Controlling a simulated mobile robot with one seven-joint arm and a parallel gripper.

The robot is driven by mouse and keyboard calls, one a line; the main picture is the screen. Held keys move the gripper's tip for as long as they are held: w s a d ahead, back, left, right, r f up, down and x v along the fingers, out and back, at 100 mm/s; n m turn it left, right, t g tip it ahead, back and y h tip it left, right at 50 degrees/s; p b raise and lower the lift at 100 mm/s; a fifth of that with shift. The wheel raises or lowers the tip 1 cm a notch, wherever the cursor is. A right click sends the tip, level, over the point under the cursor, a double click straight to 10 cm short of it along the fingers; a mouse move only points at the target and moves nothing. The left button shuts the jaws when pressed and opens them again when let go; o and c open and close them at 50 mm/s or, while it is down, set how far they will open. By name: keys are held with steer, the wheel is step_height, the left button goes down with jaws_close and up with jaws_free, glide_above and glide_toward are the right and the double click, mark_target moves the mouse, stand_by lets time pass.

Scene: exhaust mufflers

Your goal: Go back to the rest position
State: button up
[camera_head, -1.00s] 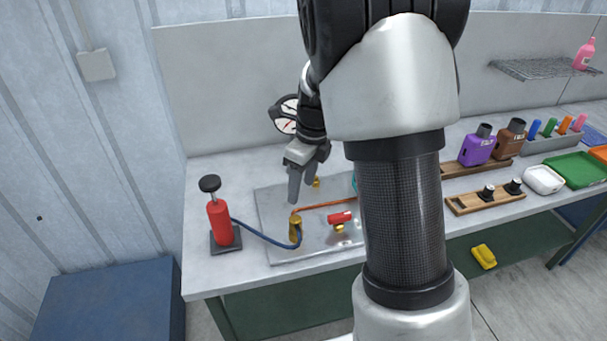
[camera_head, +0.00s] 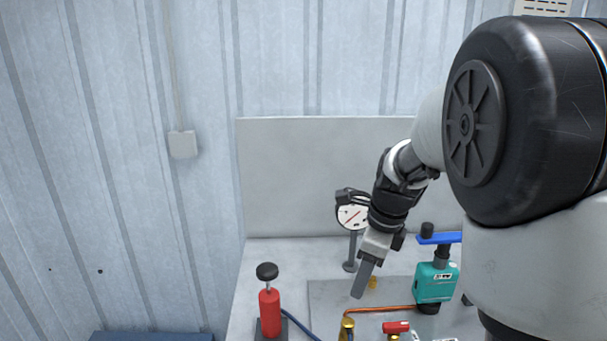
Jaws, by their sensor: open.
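My gripper (camera_head: 361,290) points down above the grey plate on the workbench, left of the teal device. From this angle its fingers overlap into one, and nothing shows between them. It hangs apart from the brass fitting (camera_head: 347,327) and the copper pipe (camera_head: 385,309) below it. My arm reaches in from the right and covers the right part of the view.
A dial gauge (camera_head: 352,216) stands just behind my gripper. A red hand pump (camera_head: 270,312) with a blue hose stands at left. The teal device (camera_head: 436,283) with a blue lever and a red-handled valve (camera_head: 396,327) are close to the right. The back panel (camera_head: 300,170) rises behind.

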steer(key=s+r+n+t, duration=0.1)
steer(key=s+r+n, duration=0.2)
steer(key=s+n, duration=0.4)
steer(key=s+r+n+t+h, duration=0.1)
steer(key=s+r+n, duration=0.3)
steer(key=s+n, duration=0.2)
steer(key=s+a+r+n+t, duration=0.1)
steer(key=s+r+n+t, duration=0.1)
steer(key=s+n, duration=0.5)
steer(key=r+n, duration=0.1)
steer(key=n, duration=0.2)
steer(key=shift+s+r, duration=0.15)
steer(key=shift+s, duration=0.15)
